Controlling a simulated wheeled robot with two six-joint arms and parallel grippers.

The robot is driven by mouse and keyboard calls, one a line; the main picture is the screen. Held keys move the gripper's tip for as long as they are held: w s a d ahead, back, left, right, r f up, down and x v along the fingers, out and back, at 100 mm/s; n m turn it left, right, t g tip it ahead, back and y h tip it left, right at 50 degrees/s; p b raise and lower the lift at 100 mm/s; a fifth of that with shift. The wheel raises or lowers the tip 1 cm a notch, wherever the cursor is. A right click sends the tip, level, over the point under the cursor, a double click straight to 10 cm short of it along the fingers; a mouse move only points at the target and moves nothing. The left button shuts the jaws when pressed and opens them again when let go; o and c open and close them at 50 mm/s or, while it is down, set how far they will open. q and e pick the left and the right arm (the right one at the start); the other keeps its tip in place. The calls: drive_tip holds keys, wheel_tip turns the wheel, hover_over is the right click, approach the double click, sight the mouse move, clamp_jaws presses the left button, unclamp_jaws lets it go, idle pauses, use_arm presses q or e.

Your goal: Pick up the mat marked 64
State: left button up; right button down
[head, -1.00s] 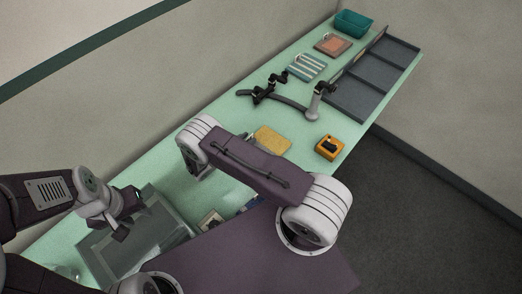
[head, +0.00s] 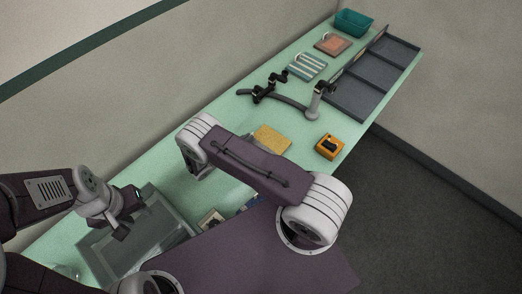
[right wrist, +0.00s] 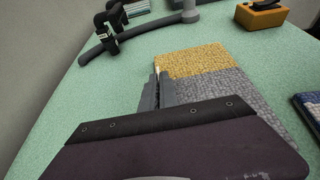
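A woven mat (right wrist: 205,62), yellow at its far part and grey nearer, lies on the green table in the right wrist view. Its yellow part also shows in the head view (head: 272,138). I can read no 64 on it. My right gripper (right wrist: 158,90) is at this mat's left edge, its fingers close together; whether they grip the edge is unclear. In the head view my right arm hides that gripper. My left gripper (head: 128,218) hangs over a grey tray (head: 178,240) with no mat visible in it; its finger gap is unclear.
A striped mat (head: 306,66) and an orange mat (head: 332,44) lie farther back. A curved dark stand (head: 290,101), an orange box (head: 329,146), a divided grey tray (head: 365,95) and a teal bin (head: 353,23) stand around. A blue mat (right wrist: 308,108) is at right.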

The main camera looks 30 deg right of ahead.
idle(0.8)
